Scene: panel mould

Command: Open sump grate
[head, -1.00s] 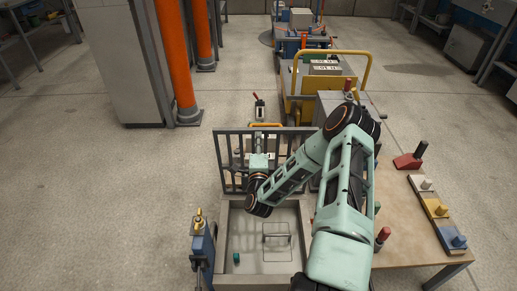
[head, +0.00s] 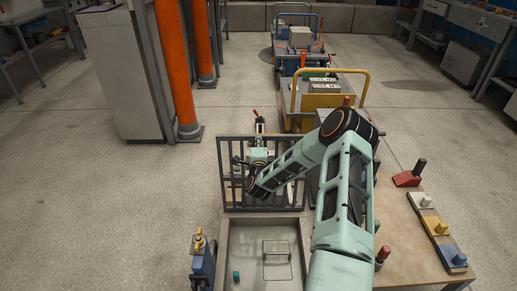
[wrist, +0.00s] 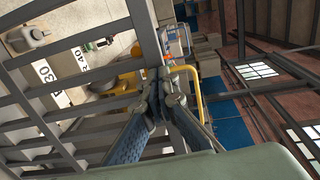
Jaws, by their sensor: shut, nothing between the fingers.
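The sump grate (head: 233,182), a dark barred frame, stands about upright at the back edge of the pale sump basin (head: 230,245) in the head view. The basin is uncovered. In the wrist view the grate's bars (wrist: 60,112) fill the left side, and one thick bar runs down towards my fingers. My gripper (wrist: 167,92) is shut and empty, its fingertips together close beside that bar; I cannot tell whether they touch it. In the head view my arm and the grate hide the fingertips.
A small teal object (head: 236,275) and a wire-like frame (head: 276,247) are in the basin. A blue post fixture (head: 203,262) stands at its left. A workbench (head: 407,235) with coloured blocks is at the right. A yellow-railed trolley (head: 325,93) stands behind.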

